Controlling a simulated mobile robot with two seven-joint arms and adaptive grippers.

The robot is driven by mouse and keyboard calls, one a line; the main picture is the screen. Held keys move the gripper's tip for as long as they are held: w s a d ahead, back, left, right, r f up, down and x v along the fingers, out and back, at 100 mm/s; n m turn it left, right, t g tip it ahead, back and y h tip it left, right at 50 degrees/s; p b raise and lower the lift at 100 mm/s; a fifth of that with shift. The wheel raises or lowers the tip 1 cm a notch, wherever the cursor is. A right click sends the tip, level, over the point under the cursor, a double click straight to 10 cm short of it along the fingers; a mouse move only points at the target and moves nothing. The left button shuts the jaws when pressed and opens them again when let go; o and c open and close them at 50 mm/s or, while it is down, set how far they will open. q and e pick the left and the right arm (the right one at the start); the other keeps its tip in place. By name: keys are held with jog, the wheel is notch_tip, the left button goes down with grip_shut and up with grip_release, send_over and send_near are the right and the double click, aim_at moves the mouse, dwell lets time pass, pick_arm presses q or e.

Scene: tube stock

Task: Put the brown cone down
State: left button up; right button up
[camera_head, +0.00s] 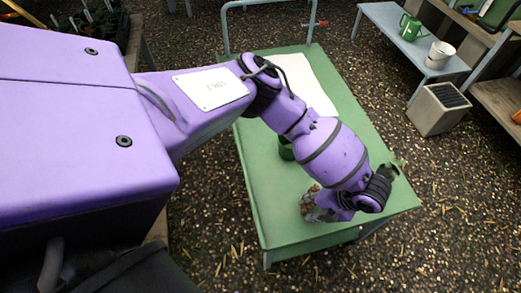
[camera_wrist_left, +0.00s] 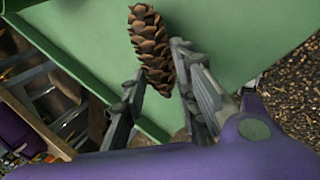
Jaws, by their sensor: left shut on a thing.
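The brown cone (camera_wrist_left: 150,50) is a scaly pine cone between the fingers of my left gripper (camera_wrist_left: 158,85) in the left wrist view. The fingers are shut on its lower part, and its upper part sticks out beyond them. In the head view the cone (camera_head: 309,203) shows in part beside the left gripper (camera_head: 325,210), over the near part of the green table (camera_head: 280,232). I cannot tell whether the cone touches the table top. My right gripper is in neither view.
A white sheet (camera_head: 305,85) lies on the far part of the table. A green object (camera_head: 286,150) stands partly hidden behind my arm. A bench at the upper right holds a green watering can (camera_head: 411,27) and a white pot (camera_head: 439,54). A planter box (camera_head: 438,108) stands on the ground.

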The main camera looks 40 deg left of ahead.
pick_arm(q)
jog(key=shift+s+f, duration=0.3)
jog(key=shift+f, duration=0.6)
jog(key=shift+f, duration=0.15)
jog(key=o, duration=0.8)
jog(key=shift+r, duration=0.3)
jog(key=v, duration=1.2)
jog(key=shift+w, duration=0.2)
